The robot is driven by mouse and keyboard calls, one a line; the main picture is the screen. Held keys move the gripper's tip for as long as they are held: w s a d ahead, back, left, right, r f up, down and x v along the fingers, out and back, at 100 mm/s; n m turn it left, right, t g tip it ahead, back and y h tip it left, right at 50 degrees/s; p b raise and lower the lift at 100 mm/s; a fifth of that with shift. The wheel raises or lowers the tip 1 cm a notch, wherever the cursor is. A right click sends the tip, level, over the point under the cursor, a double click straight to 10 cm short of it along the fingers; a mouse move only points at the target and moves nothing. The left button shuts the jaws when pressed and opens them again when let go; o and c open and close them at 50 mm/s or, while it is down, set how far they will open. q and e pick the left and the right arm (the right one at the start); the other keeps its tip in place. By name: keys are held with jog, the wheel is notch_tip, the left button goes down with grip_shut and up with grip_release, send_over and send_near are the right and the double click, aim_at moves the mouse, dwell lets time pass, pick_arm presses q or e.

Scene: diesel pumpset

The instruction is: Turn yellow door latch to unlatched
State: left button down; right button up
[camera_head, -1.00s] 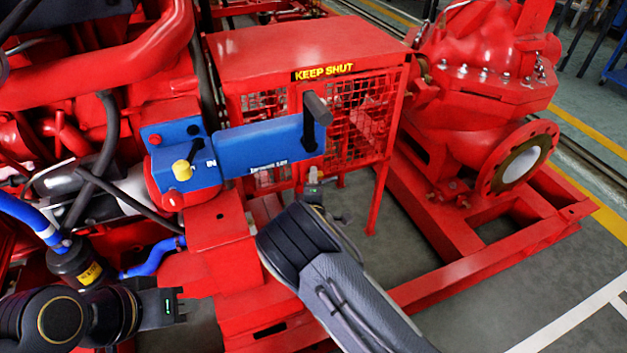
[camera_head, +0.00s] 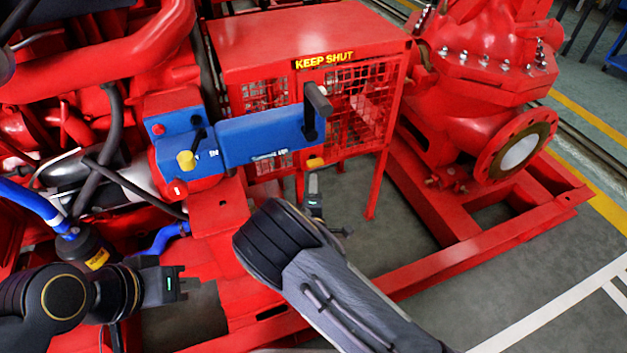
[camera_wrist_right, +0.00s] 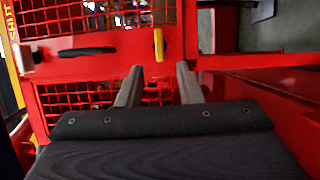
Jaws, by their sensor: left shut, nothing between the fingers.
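The yellow latch (camera_head: 315,162) is a small piece low on the front of the red mesh-sided guard, below the black door handle (camera_head: 318,100). In the right wrist view the latch (camera_wrist_right: 158,44) is a narrow strip along the picture's vertical on a red frame bar. My right gripper (camera_head: 313,184) is just below the latch in the head view. In its wrist view the gripper (camera_wrist_right: 158,74) has two separated fingers with nothing between them, and the latch is beyond the gap, apart from both tips. My left gripper (camera_head: 188,284) is shut and empty at lower left.
A blue panel (camera_head: 265,138) stands in front of the guard's left part. A control box with a yellow knob (camera_head: 186,160) adjoins it. The red base rail (camera_head: 430,265) runs below my right arm.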

jog(key=d+r+m+g, duration=0.5)
jog(key=d+m+g, duration=0.1)
jog(key=d+m, duration=0.3)
jog(key=s+d+r+m+g+y, duration=0.3)
jog(key=s+d+r+m, duration=0.25)
jog(key=s+r, duration=0.3)
jog(key=s+d+r+m+g+y, duration=0.1)
jog(key=s+d+r+m+g, duration=0.2)
jog(key=s, duration=1)
jog(key=s+d+r+m, duration=0.15)
jog(key=s+d, duration=0.25)
jog(key=s, duration=0.8)
notch_tip(320, 180, up, 34)
jog(key=s+p, duration=0.1)
jog(key=p, duration=3.3)
jog(key=shift+d+m+p, duration=0.15)
jog(key=shift+m+p, duration=0.15)
jog(key=shift+m, duration=0.1)
jog(key=shift+s, duration=0.1)
